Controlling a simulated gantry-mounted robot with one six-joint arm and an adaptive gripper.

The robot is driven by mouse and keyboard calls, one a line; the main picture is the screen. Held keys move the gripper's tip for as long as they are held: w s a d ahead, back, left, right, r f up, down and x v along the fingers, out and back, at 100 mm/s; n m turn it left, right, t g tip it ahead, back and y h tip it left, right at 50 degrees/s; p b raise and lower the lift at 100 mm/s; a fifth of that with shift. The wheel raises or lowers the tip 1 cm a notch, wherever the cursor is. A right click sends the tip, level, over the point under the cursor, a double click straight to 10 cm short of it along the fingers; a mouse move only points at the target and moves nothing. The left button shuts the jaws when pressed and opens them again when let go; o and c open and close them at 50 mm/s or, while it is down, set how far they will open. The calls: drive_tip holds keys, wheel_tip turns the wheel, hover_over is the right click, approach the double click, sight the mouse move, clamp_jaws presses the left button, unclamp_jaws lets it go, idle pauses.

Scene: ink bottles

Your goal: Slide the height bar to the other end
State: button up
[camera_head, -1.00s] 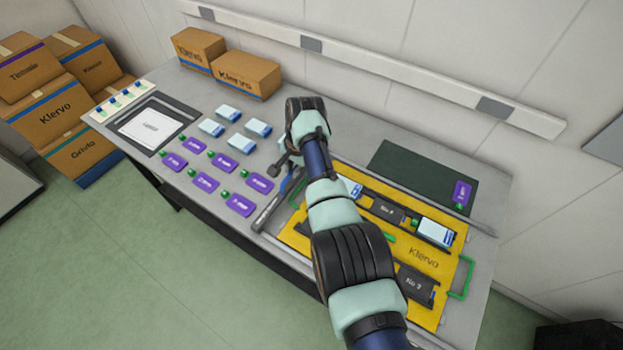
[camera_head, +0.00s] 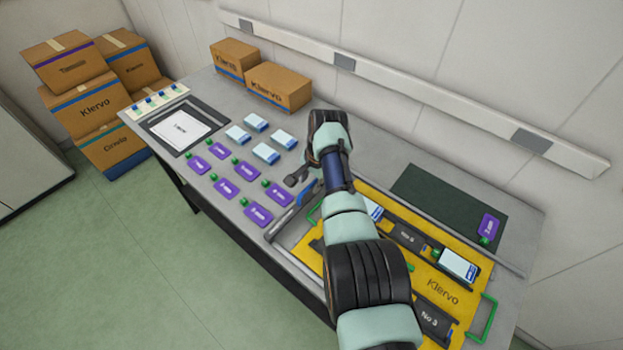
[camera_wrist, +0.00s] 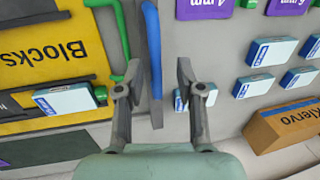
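The height bar appears to be the grey bar with a blue section (camera_head: 307,192) at the left end of the yellow board (camera_head: 446,288). In the wrist view its long blue part (camera_wrist: 154,60) runs upright through the middle. My gripper (camera_head: 297,179) hangs by the bar's far end. In the wrist view my gripper (camera_wrist: 159,68) is open, with one finger on each side of the blue part. A gap shows on both sides. I cannot tell how far above the bar the fingertips are. My arm hides part of the board in the head view.
Several purple cards (camera_head: 227,187) and blue-white boxes (camera_head: 266,153) lie left of the bar. Green handles (camera_head: 484,320) stand at the board's edges. A dark mat (camera_head: 440,200) lies behind the board, and cardboard boxes (camera_head: 279,86) stand at the back.

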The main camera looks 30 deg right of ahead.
wheel_tip(320, 180, up, 12)
drive_tip(key=s, duration=0.2)
drive_tip(key=shift+s+d, duration=0.15)
drive_tip(key=shift+d, duration=0.2)
drive_tip(key=shift+f, duration=0.15)
drive_tip(key=a+f+n+t+h, duration=0.1)
drive_tip(key=a+f+n+t, duration=0.2)
drive_tip(key=a, duration=0.4)
drive_tip(key=a+f+n+t, duration=0.2)
drive_tip(key=a+f+n, duration=0.15)
drive_tip(key=a, duration=0.35)
drive_tip(key=s+a+r+n+t+p, duration=0.1)
drive_tip(key=s+a+r+n+t, duration=0.25)
drive_tip(key=s+a, duration=0.4)
drive_tip(key=s+a+r+n+t, duration=0.2)
drive_tip(key=s+a+r+n, duration=0.25)
drive_tip(key=s, duration=0.55)
wheel_tip(320, 180, up, 34)
drive_tip(key=p, duration=3.3)
drive_tip(key=shift+w+f, duration=0.2)
drive_tip(key=shift+w, duration=0.15)
